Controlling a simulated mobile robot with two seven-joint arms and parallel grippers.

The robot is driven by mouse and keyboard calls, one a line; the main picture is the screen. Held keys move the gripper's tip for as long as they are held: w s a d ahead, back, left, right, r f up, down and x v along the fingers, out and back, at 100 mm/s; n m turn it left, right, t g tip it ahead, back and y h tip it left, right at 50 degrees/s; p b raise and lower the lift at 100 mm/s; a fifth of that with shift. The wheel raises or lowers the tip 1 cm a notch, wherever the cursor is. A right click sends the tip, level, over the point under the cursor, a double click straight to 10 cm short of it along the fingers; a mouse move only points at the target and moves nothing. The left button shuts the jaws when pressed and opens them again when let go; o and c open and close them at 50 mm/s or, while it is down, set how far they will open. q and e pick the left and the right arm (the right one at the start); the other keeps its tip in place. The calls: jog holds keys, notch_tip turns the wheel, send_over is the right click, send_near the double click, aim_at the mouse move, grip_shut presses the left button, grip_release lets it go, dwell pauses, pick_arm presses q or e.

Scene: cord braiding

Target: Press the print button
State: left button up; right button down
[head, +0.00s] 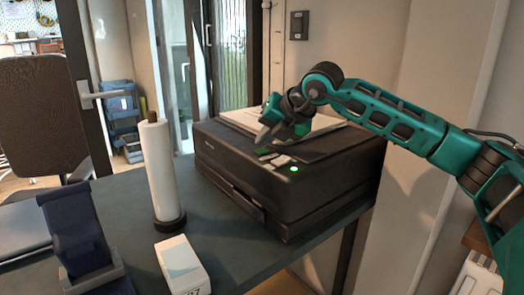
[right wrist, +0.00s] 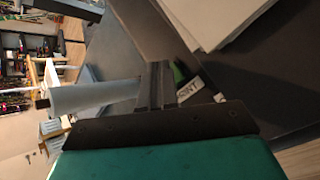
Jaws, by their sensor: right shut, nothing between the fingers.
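The black printer (head: 240,180) stands on the dark table, with white labels (head: 281,160) and a lit green light (head: 294,168) near its front top edge. In the right wrist view a label reading PRINT (right wrist: 190,88) lies just right of my fingers, beside a small green patch (right wrist: 179,72), partly hidden, that may be the button. My right gripper (head: 264,142) is shut and empty, with its fingertips low over the printer's top by the labels. It also shows in the right wrist view (right wrist: 157,72). I cannot tell whether the tips touch. My left gripper is not in view.
White paper (head: 245,119) lies on the printer's top behind my gripper. A white roll on a dark stand (head: 160,170), a white box (head: 182,265) and a navy holder (head: 75,230) stand left of the printer. A chair (head: 40,120) is farther left.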

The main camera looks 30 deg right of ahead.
aim_at(266, 151)
jog(key=shift+f+b, duration=0.35)
jog(key=shift+r, duration=0.1)
dwell(0.5)
jog(key=shift+r+p, duration=0.55)
jog(key=shift+r, duration=0.25)
notch_tip(266, 151, up, 5)
jog(key=p, duration=0.3)
jog(key=shift+p, duration=0.4)
dwell(0.4)
